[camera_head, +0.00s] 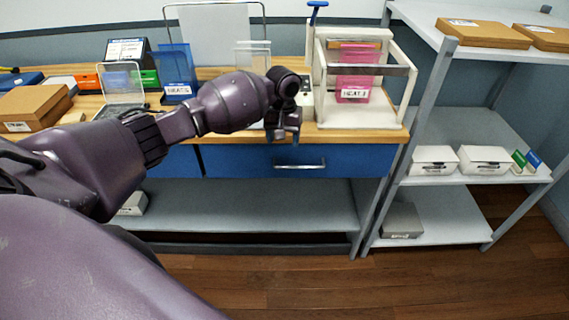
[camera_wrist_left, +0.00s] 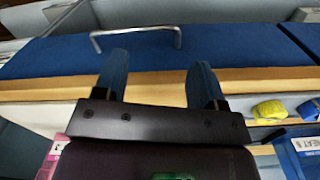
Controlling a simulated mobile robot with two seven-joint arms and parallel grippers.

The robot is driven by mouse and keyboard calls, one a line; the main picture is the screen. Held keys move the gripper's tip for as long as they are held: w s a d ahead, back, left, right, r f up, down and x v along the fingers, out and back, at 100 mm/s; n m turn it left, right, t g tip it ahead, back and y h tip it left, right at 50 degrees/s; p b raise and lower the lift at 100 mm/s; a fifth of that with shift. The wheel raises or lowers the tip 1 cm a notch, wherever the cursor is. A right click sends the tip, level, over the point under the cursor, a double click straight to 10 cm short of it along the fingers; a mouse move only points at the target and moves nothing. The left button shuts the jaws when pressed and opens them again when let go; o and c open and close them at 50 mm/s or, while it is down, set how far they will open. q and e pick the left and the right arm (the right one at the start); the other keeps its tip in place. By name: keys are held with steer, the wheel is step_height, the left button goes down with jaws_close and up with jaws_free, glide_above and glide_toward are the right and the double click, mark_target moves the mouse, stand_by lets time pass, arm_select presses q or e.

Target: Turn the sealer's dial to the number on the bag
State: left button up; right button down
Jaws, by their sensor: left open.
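The sealer (camera_head: 378,115) is a white frame on the right end of the wooden bench, with a blue-topped lever (camera_head: 317,5). A pink bag (camera_head: 357,58) stands in it; its label reads HEAT with a digit too small to read surely. Its pink edge shows at lower left in the left wrist view (camera_wrist_left: 52,155). My left gripper (camera_head: 283,136) is at the bench's front edge, left of the sealer, fingers open and empty. In the left wrist view the open fingers (camera_wrist_left: 160,80) lie over the bench edge and drawer. I cannot make out the dial; my left wrist covers part of that area.
A blue drawer (camera_head: 250,170) with a metal handle (camera_head: 300,166) is below the bench top. A blue bag labelled HEAT (camera_head: 178,72), a clear stand (camera_head: 121,80) and a cardboard box (camera_head: 35,105) stand to the left. A grey shelf unit (camera_head: 430,125) is at the right.

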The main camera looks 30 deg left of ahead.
arm_select(q)
steer(key=s+d+f+m, duration=0.1)
steer(key=s+d+f, duration=0.2)
steer(key=s+f, duration=0.1)
steer(key=shift+s+d+f+m, duration=0.15)
steer(key=shift+d+f+m, duration=0.05)
steer(key=shift+f+m, duration=0.15)
